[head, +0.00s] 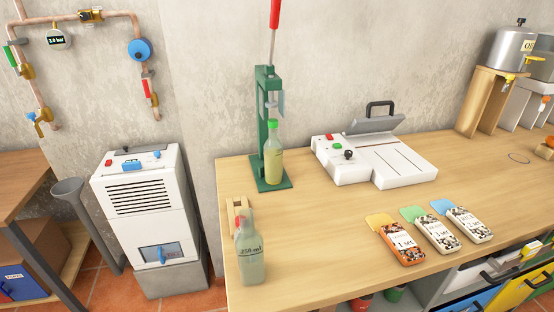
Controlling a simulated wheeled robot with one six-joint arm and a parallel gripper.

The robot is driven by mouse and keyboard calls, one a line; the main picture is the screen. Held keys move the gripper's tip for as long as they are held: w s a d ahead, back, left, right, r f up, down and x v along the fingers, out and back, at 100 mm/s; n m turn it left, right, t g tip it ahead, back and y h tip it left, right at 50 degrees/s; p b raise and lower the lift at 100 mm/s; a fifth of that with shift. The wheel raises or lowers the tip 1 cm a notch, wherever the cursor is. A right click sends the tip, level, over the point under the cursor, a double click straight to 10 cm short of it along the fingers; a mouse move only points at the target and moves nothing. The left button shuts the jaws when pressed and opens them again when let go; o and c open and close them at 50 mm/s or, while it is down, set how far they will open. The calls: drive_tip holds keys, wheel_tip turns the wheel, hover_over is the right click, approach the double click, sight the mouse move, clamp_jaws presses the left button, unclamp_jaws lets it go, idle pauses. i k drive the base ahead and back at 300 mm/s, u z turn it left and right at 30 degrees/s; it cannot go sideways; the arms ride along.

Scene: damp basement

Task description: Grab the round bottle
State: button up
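Two bottles show in the head view. One clear bottle (250,264) with "250 ml" on its side and greyish-green contents stands upright at the table's front left corner. Another bottle (273,165), with a green cap and yellowish contents, stands upright on the base of a green lever press (262,120) farther back. I cannot tell for sure from their outlines which one is round. My gripper is not in view.
A small wooden holder (237,205) stands just behind the front bottle. A white sealing machine (360,160) stands right of the press. The middle of the wooden table (310,220) is clear.

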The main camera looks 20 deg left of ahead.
sight(272, 148)
drive_tip(key=z, duration=2.6)
drive_tip(key=k, duration=1.85)
drive_tip(key=u, duration=2.1)
drive_tip(key=i, duration=0.5)
drive_tip(key=u, duration=0.15)
